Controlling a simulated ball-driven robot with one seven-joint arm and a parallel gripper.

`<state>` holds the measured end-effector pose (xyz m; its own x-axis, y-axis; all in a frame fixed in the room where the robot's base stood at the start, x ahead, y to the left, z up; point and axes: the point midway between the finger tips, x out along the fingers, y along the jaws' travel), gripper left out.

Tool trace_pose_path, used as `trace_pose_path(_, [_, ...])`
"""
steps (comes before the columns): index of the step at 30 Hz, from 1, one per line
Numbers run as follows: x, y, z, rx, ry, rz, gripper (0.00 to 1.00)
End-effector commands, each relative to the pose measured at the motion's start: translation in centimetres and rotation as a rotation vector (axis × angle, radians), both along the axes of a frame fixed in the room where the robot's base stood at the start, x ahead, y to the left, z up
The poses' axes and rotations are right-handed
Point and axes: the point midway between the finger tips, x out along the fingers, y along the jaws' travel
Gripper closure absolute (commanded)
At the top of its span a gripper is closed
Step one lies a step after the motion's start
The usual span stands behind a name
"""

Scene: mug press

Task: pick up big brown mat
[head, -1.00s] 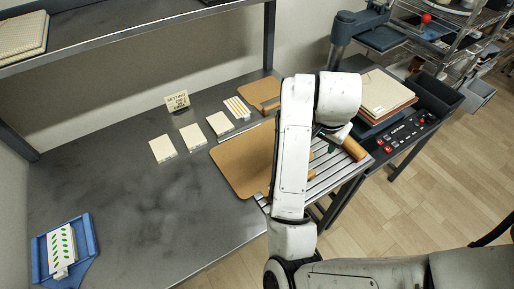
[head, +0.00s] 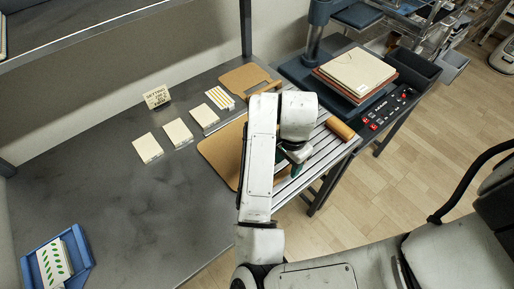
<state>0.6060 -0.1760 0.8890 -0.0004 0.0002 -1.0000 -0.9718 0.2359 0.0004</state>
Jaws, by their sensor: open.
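The big brown mat (head: 218,153) lies flat on the grey metal table, with its right part hidden behind my arm. A smaller brown mat (head: 240,78) lies farther back. My gripper (head: 295,168) is open and points down over the slatted rack at the table's right edge, to the right of the mat's visible part. My arm hides much of the gripper and the mat's right edge, so I cannot tell whether they touch.
A wooden roller (head: 340,128) lies on the slatted rack (head: 322,150). A press with stacked boards (head: 357,72) is at the back right. A blue tray (head: 84,262) is front left; mid-table is clear.

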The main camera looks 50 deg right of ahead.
Motion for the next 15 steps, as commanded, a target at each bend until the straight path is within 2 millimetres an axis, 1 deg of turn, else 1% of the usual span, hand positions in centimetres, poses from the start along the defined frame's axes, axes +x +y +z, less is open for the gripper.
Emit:
trace_pose_path(3, [-0.1,0.2,-1.7,0.002,0.003,0.004,0.47])
trace_pose_path(7, [-0.1,0.1,-3.3,0.000,0.003,0.003,0.47])
trace_pose_path(10, [-0.1,0.1,-3.8,0.000,0.001,0.003,0.47])
trace_pose_path(15, [-0.1,0.1,-3.9,0.000,0.000,0.002,0.47])
